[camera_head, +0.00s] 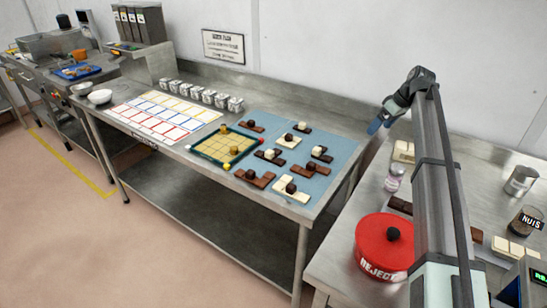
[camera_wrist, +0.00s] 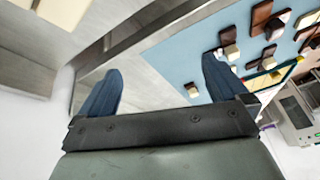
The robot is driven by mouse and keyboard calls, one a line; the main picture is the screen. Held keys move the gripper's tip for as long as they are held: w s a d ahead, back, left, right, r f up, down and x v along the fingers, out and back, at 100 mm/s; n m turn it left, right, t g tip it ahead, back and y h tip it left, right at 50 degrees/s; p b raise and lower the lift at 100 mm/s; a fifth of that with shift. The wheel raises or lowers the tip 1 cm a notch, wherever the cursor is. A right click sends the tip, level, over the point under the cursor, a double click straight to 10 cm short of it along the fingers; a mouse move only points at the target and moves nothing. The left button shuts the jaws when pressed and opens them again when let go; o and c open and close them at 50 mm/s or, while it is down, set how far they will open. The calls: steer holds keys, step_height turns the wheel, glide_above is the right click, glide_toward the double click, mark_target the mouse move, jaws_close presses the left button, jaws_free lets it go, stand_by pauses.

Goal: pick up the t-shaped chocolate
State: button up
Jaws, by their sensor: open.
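Several chocolate pieces lie on a blue mat (camera_head: 335,160) on the steel table. They include a brown piece with a dark lump (camera_head: 255,178), a cream piece with a dark lump (camera_head: 290,190) and another brown piece (camera_head: 310,170). I cannot tell which one is t-shaped. My gripper (camera_head: 378,124) is raised beyond the right edge of the mat, apart from the chocolates. In the wrist view my gripper (camera_wrist: 162,82) has its blue fingers wide apart with nothing between them. Some chocolates (camera_wrist: 230,43) show past the right finger there.
A green-framed tray (camera_head: 200,153) with a yellow grid stands left of the chocolates. A colour-lined sheet (camera_head: 140,112) and several silver cubes (camera_head: 205,96) lie further left. A wall rises behind.

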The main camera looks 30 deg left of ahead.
steer(key=s+a+r+n+h, duration=0.1)
steer(key=s+a, duration=0.4)
steer(key=a, duration=0.4)
steer(key=s+a+n+h, duration=0.1)
steer(key=s+a, duration=0.4)
steer(key=a, duration=0.4)
step_height(320, 180, up, 2)
steer(key=n+h, duration=0.2)
steer(key=h, duration=0.1)
glide_above(273, 152)
steer(key=w+a, duration=0.1)
steer(key=w, duration=0.1)
step_height(273, 152, down, 14)
steer(key=shift+a+r, duration=0.15)
steer(key=shift+r, duration=0.05)
steer(key=c, duration=1.1)
